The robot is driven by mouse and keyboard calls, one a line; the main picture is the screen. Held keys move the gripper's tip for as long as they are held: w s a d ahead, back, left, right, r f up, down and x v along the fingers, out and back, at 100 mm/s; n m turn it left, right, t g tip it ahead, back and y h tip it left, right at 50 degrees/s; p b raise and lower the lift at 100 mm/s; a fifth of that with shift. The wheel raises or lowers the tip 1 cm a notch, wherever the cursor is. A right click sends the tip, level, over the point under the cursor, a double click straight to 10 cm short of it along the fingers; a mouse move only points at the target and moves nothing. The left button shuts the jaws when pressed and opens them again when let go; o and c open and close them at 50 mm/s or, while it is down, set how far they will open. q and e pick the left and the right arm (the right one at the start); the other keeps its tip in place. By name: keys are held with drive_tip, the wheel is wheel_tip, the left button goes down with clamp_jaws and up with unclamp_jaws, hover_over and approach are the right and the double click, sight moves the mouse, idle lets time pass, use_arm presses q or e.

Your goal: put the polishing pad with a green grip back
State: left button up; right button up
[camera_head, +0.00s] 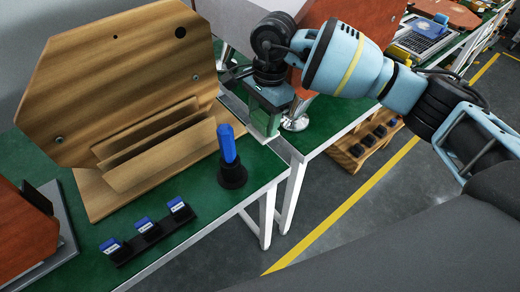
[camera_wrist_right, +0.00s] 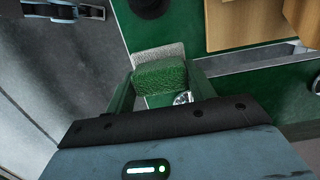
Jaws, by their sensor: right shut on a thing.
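The polishing pad with a green grip (camera_wrist_right: 160,76) is between the fingers of my right gripper (camera_wrist_right: 161,90) in the right wrist view. Its pale, fuzzy pad edge shows beyond the green grip. In the head view my right gripper (camera_head: 266,112) points down near the corner where the two green tables meet, right of the wooden fixture. It is shut on the pad, which is mostly hidden by the gripper in that view. I cannot tell whether the pad touches a surface. My left gripper is not in view.
A wooden fixture (camera_head: 110,75) with slats stands on the green table. A blue-handled tool (camera_head: 229,145) stands upright in a black base near the table edge. A black rack (camera_head: 155,238) holds blue-topped pieces in front. A wooden crate (camera_head: 345,160) is below the right table.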

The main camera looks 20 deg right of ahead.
sight(263, 133)
drive_tip(key=shift+f, duration=0.4)
wheel_tip(263, 133, down, 4)
drive_tip(key=shift+s+f, duration=0.1)
drive_tip(key=shift+f, duration=0.7)
wheel_tip(263, 133, down, 4)
drive_tip(key=shift+r, duration=0.25)
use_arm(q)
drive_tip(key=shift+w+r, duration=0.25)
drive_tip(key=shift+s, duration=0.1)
